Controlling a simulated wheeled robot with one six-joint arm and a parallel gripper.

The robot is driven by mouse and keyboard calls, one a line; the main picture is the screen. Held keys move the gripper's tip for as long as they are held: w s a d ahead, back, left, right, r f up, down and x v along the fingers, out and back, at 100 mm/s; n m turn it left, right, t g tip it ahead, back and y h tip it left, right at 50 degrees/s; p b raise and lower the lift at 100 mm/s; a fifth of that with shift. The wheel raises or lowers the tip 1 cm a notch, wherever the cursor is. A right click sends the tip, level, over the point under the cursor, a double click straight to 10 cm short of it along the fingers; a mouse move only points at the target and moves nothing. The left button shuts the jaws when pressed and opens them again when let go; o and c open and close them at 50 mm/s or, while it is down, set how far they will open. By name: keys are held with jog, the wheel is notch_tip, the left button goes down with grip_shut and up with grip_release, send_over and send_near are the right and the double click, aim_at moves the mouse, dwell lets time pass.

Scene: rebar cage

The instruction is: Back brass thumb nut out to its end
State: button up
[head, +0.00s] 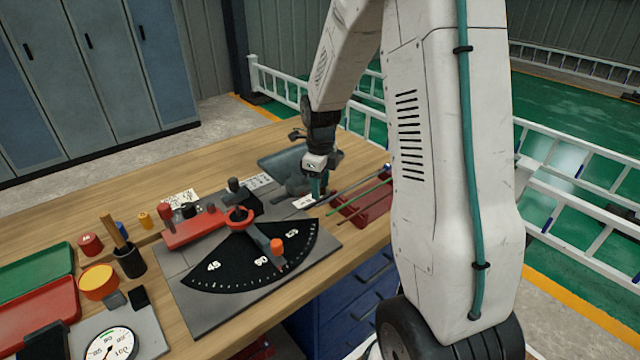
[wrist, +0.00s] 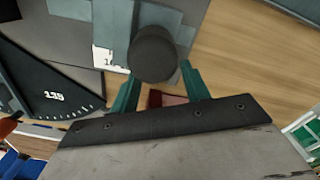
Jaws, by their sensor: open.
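My gripper (head: 318,186) is over the far right part of the workbench, beside a grey vise-like fixture (head: 283,168). In the wrist view its two teal fingers (wrist: 158,82) are spread apart. A dark round knob or rod end (wrist: 155,54) on a grey body (wrist: 185,15) shows just beyond and between the fingertips; I cannot tell whether they touch it. No brass-coloured thumb nut can be made out in either view; it may be hidden by the gripper or the fixture.
A bending plate with a black angle dial (head: 240,268) and red lever (head: 195,230) lies left of the gripper. Thin rods (head: 360,190) lie over a red tray (head: 372,208) at the right. Red and green trays (head: 40,310), cups and a gauge (head: 108,345) stand front left.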

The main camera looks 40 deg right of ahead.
jog(key=c, duration=1)
jog(key=shift+n, duration=2.4)
jog(key=o, duration=1)
jog(key=shift+r, duration=3.95)
jog(key=shift+d, duration=0.1)
